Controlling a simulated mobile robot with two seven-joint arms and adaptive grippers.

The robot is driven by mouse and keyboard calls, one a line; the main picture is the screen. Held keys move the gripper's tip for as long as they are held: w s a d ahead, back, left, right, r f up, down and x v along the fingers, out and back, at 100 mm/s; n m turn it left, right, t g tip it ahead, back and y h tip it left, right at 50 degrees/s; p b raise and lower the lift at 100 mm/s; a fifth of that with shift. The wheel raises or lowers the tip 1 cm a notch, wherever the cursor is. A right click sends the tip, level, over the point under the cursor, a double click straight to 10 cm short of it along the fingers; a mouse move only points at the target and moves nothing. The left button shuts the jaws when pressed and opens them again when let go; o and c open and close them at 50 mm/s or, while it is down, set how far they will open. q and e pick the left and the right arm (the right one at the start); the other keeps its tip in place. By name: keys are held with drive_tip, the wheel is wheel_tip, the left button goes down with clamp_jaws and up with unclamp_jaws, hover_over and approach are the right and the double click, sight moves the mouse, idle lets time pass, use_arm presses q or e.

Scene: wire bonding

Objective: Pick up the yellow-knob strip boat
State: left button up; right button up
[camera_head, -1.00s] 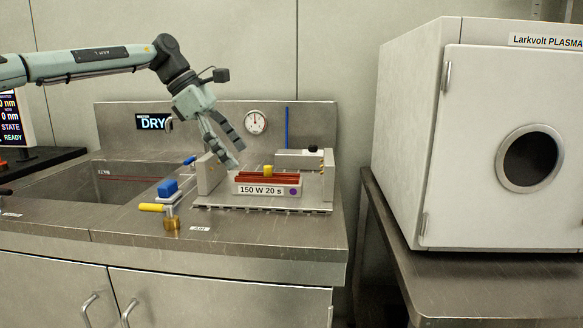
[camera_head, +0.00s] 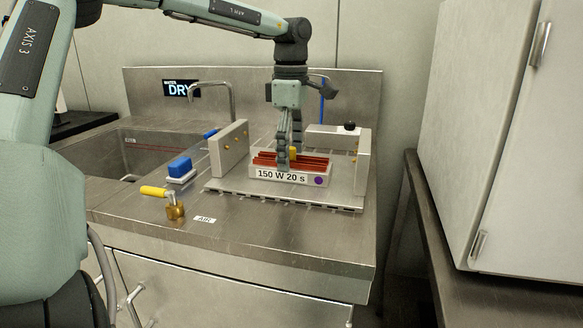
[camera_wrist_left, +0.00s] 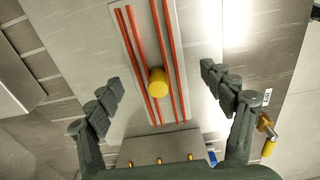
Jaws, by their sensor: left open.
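The strip boat (camera_head: 265,173) is a pale tray with red strips and a label reading "150 W 20 s" with a purple dot. It sits on the slatted metal plate on the bench. Its yellow knob (camera_head: 293,153) is partly hidden by my left gripper in the head view. The knob (camera_wrist_left: 158,82) and boat (camera_wrist_left: 138,40) show fully apart from the fingers in the left wrist view. My left gripper (camera_head: 287,160) points down over the boat. Its open fingers (camera_wrist_left: 168,98) stand on both sides of the boat, with gaps to the knob. My right gripper is not in view.
A metal block (camera_head: 229,148) stands left of the boat and an upright plate (camera_head: 362,162) stands right. A yellow-handled brass valve (camera_head: 175,206) and a blue block (camera_head: 180,167) lie left. The sink (camera_head: 120,150) is farther left. A white cabinet (camera_head: 490,120) stands at right.

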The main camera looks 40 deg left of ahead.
use_arm(q)
drive_tip(key=shift+w+f, duration=0.1)
drive_tip(key=shift+f, duration=0.75)
drive_tip(key=shift+c, duration=0.5)
drive_tip(key=shift+r, duration=0.15)
drive_tip(key=c, duration=1.6)
